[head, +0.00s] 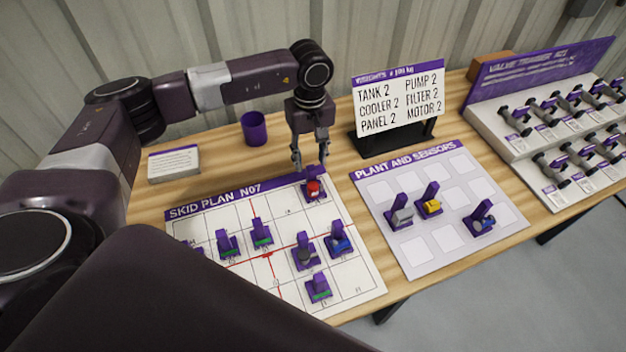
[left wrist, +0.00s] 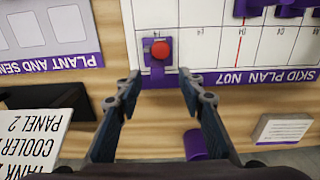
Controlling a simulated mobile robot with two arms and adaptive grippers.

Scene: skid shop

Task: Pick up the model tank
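My left gripper (head: 310,162) is open and points down above the back right of the skid plan board (head: 288,263). A purple-based model with a red round top (head: 314,189) stands on that board just in front of the fingertips. In the left wrist view the open, empty fingers (left wrist: 159,82) stand either side of the line to this red-topped model (left wrist: 160,50), with a gap before it. Other models on the board include a grey one (head: 305,252), a blue one (head: 338,240) and several green ones. I cannot tell for sure which is the tank. My right gripper is out of view.
The plant and sensors board (head: 410,260) holds grey, yellow and blue-grey models. A lettered sign (head: 400,100) on a black stand is right of my left gripper. A purple cup (head: 254,130) and white card block (head: 174,165) stand behind. A valve rack (head: 545,110) is at right.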

